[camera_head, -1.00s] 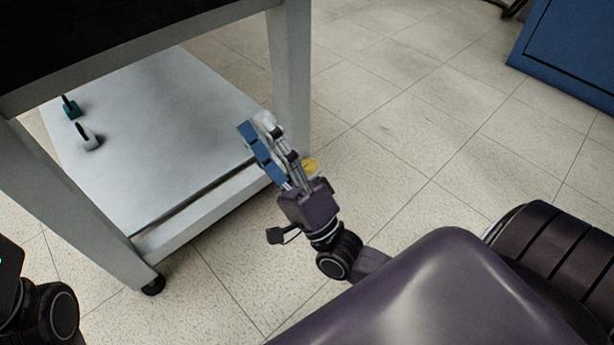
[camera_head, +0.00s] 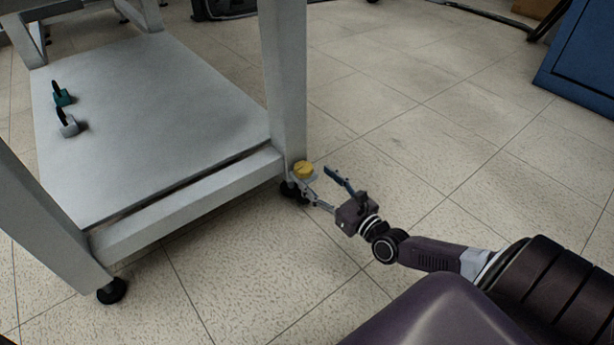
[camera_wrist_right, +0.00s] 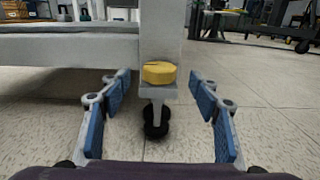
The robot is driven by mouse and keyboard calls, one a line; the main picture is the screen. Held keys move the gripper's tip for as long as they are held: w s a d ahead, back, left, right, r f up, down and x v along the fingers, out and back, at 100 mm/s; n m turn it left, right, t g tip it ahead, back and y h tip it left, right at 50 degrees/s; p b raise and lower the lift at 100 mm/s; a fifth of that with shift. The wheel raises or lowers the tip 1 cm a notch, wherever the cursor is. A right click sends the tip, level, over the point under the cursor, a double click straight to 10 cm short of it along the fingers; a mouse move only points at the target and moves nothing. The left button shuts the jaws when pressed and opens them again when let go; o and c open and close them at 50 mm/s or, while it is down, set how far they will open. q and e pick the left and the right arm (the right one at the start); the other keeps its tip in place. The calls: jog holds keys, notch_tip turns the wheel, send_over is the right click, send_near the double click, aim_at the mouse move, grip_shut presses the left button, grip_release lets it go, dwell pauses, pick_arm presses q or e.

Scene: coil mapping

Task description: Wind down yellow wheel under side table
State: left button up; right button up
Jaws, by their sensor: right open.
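The yellow wheel (camera_head: 303,170) sits low on the near right leg of the side table (camera_head: 287,90), just above a black foot. In the right wrist view the yellow wheel (camera_wrist_right: 159,72) is centred ahead, above the black foot (camera_wrist_right: 156,120). My right gripper (camera_head: 318,186) is open and empty, close to the wheel on its right side in the head view. In the right wrist view its blue-padded fingers (camera_wrist_right: 160,92) are spread to either side of the wheel, apart from it. My left gripper is not in view.
The table's lower shelf (camera_head: 170,120) holds a teal-based item (camera_head: 62,95) and a grey-based item (camera_head: 68,123). A blue cabinet (camera_head: 585,60) stands at the upper right. The tiled floor (camera_head: 400,110) right of the leg is clear.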

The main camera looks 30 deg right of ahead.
aim_at(310, 174)
jog(key=w+b, duration=0.1)
jog(key=w, duration=0.3)
jog(key=shift+a+f+b, duration=0.15)
jog(key=shift+b, duration=0.2)
jog(key=shift+w, duration=0.5)
jog(key=c, duration=1.2)
jog(key=shift+o, duration=0.2)
jog(key=m+h+p, duration=0.1)
jog(key=p, duration=0.1)
jog(key=r+m+h+p, duration=0.1)
jog(key=h+p, duration=0.1)
jog(key=p, duration=0.1)
jog(key=shift+a+p, duration=0.2)
jog(key=shift+p, duration=0.1)
jog(key=shift+a+m+h+p, duration=0.1)
jog(key=shift+m+h+p, duration=0.6)
jog(key=shift+h, duration=0.4)
jog(key=shift+f+m+g+h+p, duration=0.2)
jog(key=shift+m+g+h+p, duration=0.25)
jog(key=shift+h, duration=0.45)
